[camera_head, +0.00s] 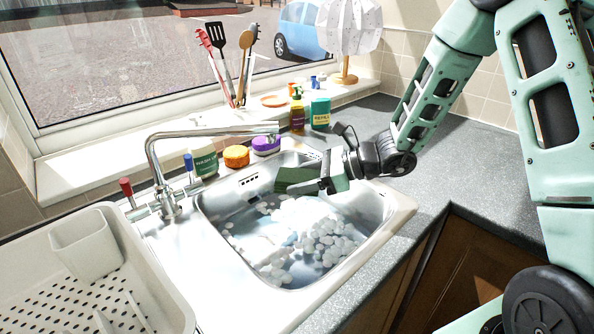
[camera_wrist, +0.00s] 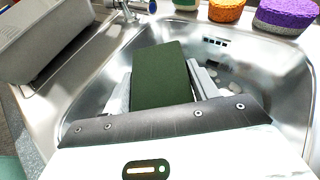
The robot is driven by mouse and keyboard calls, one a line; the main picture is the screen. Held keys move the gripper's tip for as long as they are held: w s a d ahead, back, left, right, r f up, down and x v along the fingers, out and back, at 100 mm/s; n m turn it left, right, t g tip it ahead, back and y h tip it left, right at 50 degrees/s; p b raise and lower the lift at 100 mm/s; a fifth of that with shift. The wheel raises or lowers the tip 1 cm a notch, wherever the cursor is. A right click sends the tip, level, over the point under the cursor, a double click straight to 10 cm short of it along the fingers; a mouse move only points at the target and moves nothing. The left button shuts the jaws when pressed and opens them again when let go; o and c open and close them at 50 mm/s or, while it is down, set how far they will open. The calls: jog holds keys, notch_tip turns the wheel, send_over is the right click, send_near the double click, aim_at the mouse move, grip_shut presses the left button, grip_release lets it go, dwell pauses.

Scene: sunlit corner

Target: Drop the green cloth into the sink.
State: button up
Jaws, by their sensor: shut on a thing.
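The green cloth (camera_wrist: 161,75) is a dark green, flat, rectangular piece between the fingers of my gripper (camera_wrist: 160,85). In the head view the cloth (camera_head: 297,176) and my gripper (camera_head: 325,180) are over the back right part of the sink. The gripper is shut on the cloth. The metal sink (camera_head: 375,218) holds water with white foam or bubbles. The cloth appears above the water; the exact height is hard to tell.
A tap (camera_head: 152,160) with red and blue handles stands behind the sink at left. A drying rack (camera_head: 150,290) is at left. An orange sponge (camera_head: 236,156), a purple sponge (camera_head: 266,145) and bottles line the back edge. The right counter (camera_head: 450,165) is clear.

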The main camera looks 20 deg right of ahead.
notch_tip(320, 180, down, 6)
jog(key=b, duration=0.4)
jog(key=o, duration=1)
jog(key=shift+o, duration=0.2)
jog(key=shift+d+r, duration=0.1)
jog(key=v, duration=1.7)
jog(key=shift+s, duration=0.15)
jog(key=shift+d, duration=0.15)
